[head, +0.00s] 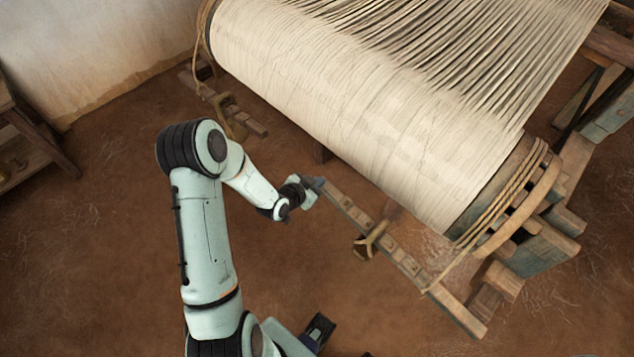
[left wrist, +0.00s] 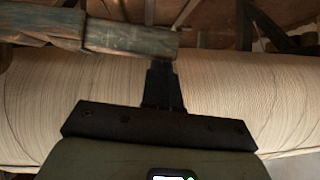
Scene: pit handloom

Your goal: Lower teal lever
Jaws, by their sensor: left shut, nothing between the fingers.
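My left gripper (head: 316,184) is shut and empty at the upper end of a long wooden lever bar (head: 347,207) in front of the loom's big roller. The bar looks brown and weathered, with only a faint grey-teal tint. In the left wrist view the closed dark fingers (left wrist: 163,85) point up at the right end of a worn wooden bar (left wrist: 130,39). The fingertips overlap or sit just beside that end; I cannot tell whether they touch. No clearly teal lever stands out in either view.
The cream warp roller (head: 350,125) lies close beyond the gripper, and its threads fill much of the wrist view. A rope-wrapped wooden wheel (head: 515,200) and frame blocks stand at the right. A wooden bench (head: 30,140) is at far left. The earth floor (head: 90,250) is open at left.

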